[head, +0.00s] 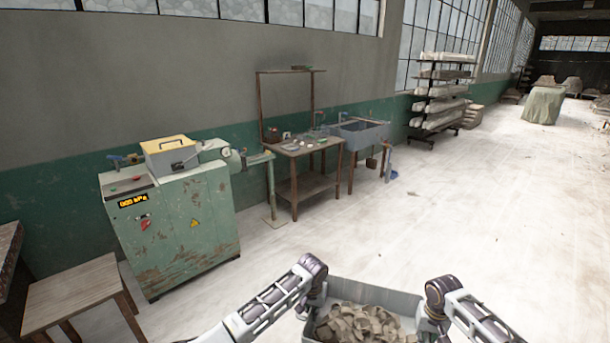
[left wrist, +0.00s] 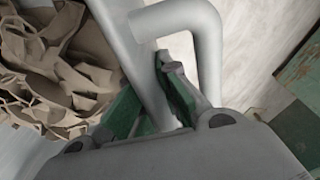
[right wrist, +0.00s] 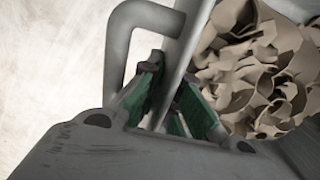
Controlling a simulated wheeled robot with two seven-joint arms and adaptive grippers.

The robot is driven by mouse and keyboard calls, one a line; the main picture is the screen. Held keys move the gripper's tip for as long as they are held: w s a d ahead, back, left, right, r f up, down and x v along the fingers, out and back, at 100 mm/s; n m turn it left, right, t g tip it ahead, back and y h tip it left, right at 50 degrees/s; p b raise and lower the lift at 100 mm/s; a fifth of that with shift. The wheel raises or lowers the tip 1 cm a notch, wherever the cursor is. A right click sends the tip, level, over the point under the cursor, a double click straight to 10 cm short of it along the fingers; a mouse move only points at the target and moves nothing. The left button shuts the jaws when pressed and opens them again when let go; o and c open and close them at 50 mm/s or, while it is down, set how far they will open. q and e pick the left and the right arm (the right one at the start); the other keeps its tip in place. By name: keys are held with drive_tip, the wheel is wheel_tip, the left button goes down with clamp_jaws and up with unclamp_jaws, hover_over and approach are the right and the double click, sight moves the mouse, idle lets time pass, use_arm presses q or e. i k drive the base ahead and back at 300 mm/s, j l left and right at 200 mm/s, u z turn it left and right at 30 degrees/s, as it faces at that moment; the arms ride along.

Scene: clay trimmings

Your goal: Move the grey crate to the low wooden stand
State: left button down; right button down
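The grey crate (head: 372,291) is at the bottom centre of the head view, in front of me, filled with tan clay trimmings (head: 355,322). My left gripper (left wrist: 160,105) has its green-padded fingers on both sides of the crate's wall, at a bent handle (left wrist: 205,30). My right gripper (right wrist: 168,105) has its fingers on both sides of the opposite wall, beside another handle (right wrist: 112,50). Both look shut on the crate. In the head view the arms hide its sides, and the frame cuts off its near end. The low wooden stand (head: 72,288) is at lower left, its top bare.
A green machine cabinet (head: 180,235) with a yellow-lidded box (head: 170,152) stands between the stand and a wooden workbench (head: 308,150). A sink (head: 360,133) and a rack (head: 438,105) stand farther back. The pale floor is open in the middle and right.

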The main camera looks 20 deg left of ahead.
sight(75, 287)
drive_tip(key=j+u, duration=0.25)
drive_tip(key=i+j+u, duration=0.25)
drive_tip(key=j, duration=0.2)
drive_tip(key=j+u, duration=0.3)
drive_tip(key=i+j+u, duration=0.1)
drive_tip(key=j+u, duration=0.2)
drive_tip(key=j, duration=0.15)
drive_tip(key=i+j+u, duration=0.15)
drive_tip(key=j+u, duration=0.15)
drive_tip(key=i+j+u, duration=0.15)
drive_tip(key=j+u, duration=0.15)
drive_tip(key=j, duration=0.2)
drive_tip(key=i+j+u, duration=0.25)
